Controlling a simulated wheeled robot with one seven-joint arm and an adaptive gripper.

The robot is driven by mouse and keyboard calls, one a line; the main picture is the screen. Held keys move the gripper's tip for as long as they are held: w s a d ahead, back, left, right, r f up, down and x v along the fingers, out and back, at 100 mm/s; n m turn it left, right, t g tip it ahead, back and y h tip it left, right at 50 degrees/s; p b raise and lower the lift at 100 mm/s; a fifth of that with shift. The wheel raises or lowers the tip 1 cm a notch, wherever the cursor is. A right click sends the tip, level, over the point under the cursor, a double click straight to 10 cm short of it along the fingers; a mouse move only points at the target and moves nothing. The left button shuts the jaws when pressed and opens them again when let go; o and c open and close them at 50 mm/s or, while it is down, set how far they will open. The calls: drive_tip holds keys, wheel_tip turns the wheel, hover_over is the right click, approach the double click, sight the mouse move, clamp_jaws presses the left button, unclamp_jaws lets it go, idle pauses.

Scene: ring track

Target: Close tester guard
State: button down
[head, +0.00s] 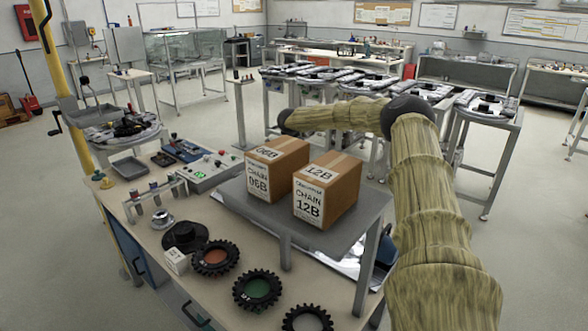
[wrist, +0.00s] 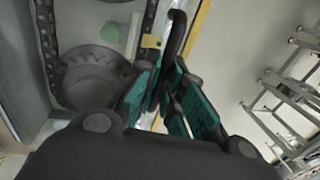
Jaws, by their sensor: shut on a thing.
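In the wrist view, my gripper (wrist: 166,84) has its teal-padded fingers closed around a slim black curved handle (wrist: 177,34). The handle stands beside a yellow-edged strip (wrist: 198,32), which appears to be the guard's edge; I cannot tell how far the guard is open. Left of the fingers are a dark grey round dish-like part (wrist: 92,75) and a pale green disc (wrist: 110,33), inside a dark-framed unit. In the head view, my arm reaches behind the cartons, and my gripper and the handle are hidden there.
Two chain cartons, 06B (head: 288,160) and 12B (head: 340,190), stand on a grey raised shelf (head: 262,205) close to my arm. Toothed rings (head: 257,290) and a control box (head: 205,170) lie on the bench. Open floor (head: 540,240) lies at right.

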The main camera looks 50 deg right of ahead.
drive_tip(key=shift+w+d+f+b, duration=0.15)
drive_tip(key=shift+d+f+b, duration=0.2)
drive_tip(key=shift+f, duration=0.35)
drive_tip(key=shift+a+f, duration=0.1)
drive_tip(key=shift+f, duration=0.1)
drive_tip(key=c, duration=1.8)
unclamp_jaws()
drive_tip(key=shift+o, duration=1.4)
drive_tip(key=shift+f, duration=0.3)
drive_tip(key=shift+r, duration=0.15)
wheel_tip(320, 180, up, 12)
drive_tip(key=a, duration=0.2)
